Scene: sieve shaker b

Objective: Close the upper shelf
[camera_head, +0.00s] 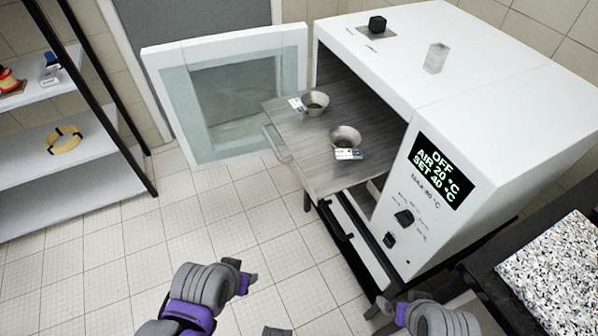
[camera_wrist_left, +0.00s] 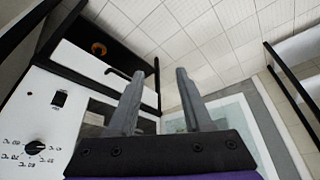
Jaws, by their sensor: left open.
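The upper shelf (camera_head: 318,170) is a grey plate pulled out of the white oven (camera_head: 480,70), with a handle bar (camera_head: 277,143) along its front edge. Two small metal bowls with labels stand on it, one farther back (camera_head: 314,102) and one nearer (camera_head: 345,138). My left gripper (camera_head: 258,303) is low in front of the shelf, apart from it, open and empty. In the left wrist view its two fingers (camera_wrist_left: 157,78) are spread with nothing between them. My right gripper (camera_head: 390,308) is partly in view at the bottom right, and its jaws are not clear.
The glass oven door (camera_head: 228,85) stands wide open to the left of the shelf. A closed drawer with a black handle (camera_head: 336,222) is below the shelf. A shelving rack (camera_head: 70,185) stands at the left, and a dark bench (camera_head: 505,275) at the right. The tiled floor between is free.

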